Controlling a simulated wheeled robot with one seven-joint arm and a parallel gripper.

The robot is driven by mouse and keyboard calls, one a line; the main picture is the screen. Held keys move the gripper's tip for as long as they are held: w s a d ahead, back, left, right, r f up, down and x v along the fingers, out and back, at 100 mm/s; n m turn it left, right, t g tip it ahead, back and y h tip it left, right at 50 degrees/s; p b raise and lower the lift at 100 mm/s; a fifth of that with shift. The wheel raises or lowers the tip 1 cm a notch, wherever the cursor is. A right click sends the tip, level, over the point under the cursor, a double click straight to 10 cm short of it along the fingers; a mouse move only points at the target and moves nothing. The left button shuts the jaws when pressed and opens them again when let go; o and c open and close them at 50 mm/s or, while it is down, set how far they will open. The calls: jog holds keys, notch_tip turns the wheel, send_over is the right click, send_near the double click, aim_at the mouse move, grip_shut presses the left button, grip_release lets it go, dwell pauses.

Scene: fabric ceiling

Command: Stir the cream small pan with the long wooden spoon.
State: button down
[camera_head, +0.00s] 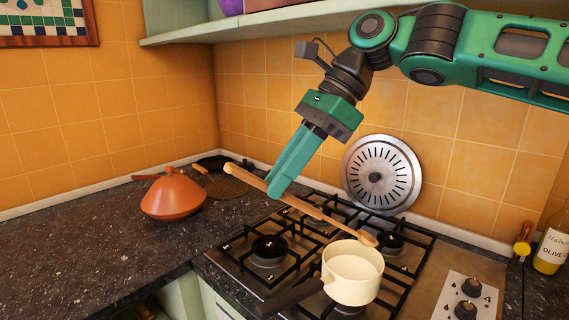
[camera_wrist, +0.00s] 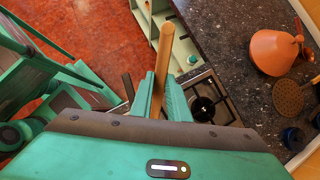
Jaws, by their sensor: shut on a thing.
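My gripper (camera_head: 273,186) is shut on the long wooden spoon (camera_head: 315,211) and holds it in the air above the stove. The spoon slants down to the right in the head view, with its lower end near the far rim of the pan; I cannot tell whether they touch. The cream small pan (camera_head: 352,286) stands on the front right of the stove, its dark handle (camera_head: 291,298) pointing left and toward me. Its inside looks empty. In the wrist view the spoon (camera_wrist: 163,60) sticks out from between the fingers (camera_wrist: 158,98); the pan is hidden there.
The gas stove (camera_head: 238,275) has raised black grates. A round metal disc (camera_head: 383,195) leans on the tiled wall behind it. An orange tagine (camera_head: 173,196) stands left on the dark counter. An olive oil bottle (camera_head: 551,247) is at the far right. A shelf (camera_head: 200,34) hangs above.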

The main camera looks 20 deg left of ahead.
notch_tip(320, 180, down, 9)
jog(key=shift+r, duration=0.15)
dwell(0.8)
dwell(0.4)
